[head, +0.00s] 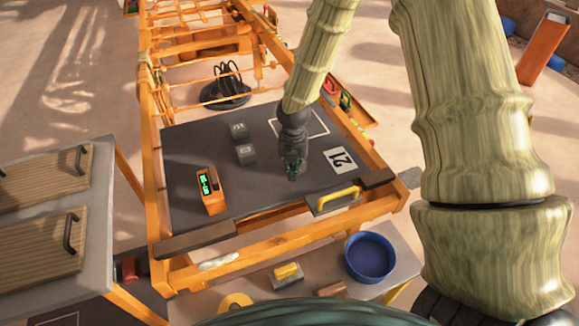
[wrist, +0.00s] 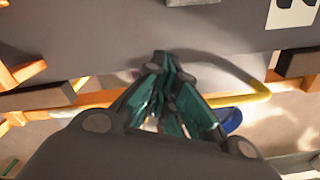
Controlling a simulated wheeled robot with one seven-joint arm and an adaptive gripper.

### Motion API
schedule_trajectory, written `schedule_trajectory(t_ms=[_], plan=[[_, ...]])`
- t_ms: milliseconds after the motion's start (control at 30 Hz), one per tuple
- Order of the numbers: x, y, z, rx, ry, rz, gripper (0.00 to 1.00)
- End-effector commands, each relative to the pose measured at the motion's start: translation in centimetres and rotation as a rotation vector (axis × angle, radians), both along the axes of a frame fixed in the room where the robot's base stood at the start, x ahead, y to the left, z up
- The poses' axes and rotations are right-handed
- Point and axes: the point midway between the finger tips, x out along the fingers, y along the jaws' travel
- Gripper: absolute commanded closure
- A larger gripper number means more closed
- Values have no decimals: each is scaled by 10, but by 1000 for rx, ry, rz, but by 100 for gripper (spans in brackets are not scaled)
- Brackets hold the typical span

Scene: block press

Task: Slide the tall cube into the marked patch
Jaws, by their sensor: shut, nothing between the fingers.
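Two grey blocks with pale marks on top stand on the dark tabletop (head: 190,150) in the head view: a rear block (head: 238,131) and a front block (head: 246,155). I cannot tell for sure which is the taller. A thin white outline, the marked patch (head: 318,119), lies at the back right, partly hidden by my arm. My gripper (head: 291,174) is shut and empty, low over the table, right of and nearer than the blocks. Its closed fingers (wrist: 166,66) show in the wrist view. Part of a grey thing (wrist: 190,2) shows at that view's top edge.
A card marked 21 (head: 340,160) lies right of my gripper. An orange device with green digits (head: 210,190) stands front left. A yellow-handled tool (head: 333,198) sits at the front edge. A blue bowl (head: 369,256) is below. The table's middle is mostly clear.

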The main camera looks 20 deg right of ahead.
Motion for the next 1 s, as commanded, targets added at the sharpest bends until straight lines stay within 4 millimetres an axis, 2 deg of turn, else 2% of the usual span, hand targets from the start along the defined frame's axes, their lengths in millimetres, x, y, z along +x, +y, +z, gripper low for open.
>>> schedule_trajectory(t_ms=[567,800,1000], plan=[[0,1,-71,-1,3,2,100],[25,-12,-71,0,0,0,100],[35,-18,-72,0,-1,1,100]])
